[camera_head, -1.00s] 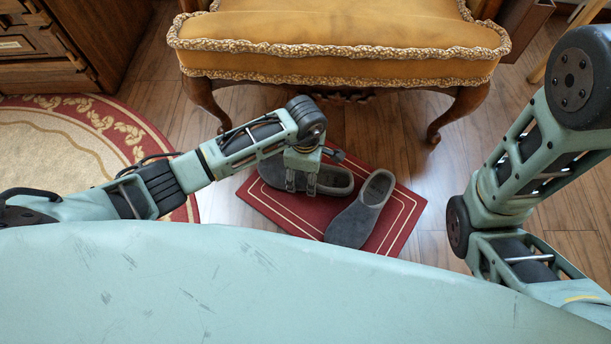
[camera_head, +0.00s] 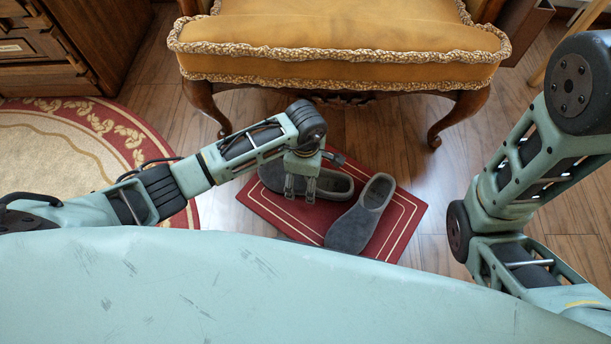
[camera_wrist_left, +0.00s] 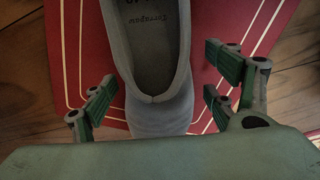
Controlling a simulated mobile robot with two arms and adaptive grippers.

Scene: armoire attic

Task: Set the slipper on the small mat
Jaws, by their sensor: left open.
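Two grey slippers lie on the small red mat (camera_head: 275,210) with pale border lines. One slipper (camera_head: 340,184) is partly hidden behind my left gripper (camera_head: 300,190). The other slipper (camera_head: 362,215) lies to its right at a slant, toe toward the mat's near edge. In the left wrist view, a grey slipper (camera_wrist_left: 160,110) lies between the two open finger pads of my left gripper (camera_wrist_left: 160,92), with a gap on each side. The mat (camera_wrist_left: 225,20) shows beneath it. My right arm is at the right; its gripper is out of view.
An armchair with an ochre seat (camera_head: 330,65) stands just behind the mat on carved wooden legs. A round rug (camera_head: 50,150) lies at the left. A wooden cabinet (camera_head: 75,45) stands at the upper left. Bare floor (camera_head: 400,150) shows right of the mat.

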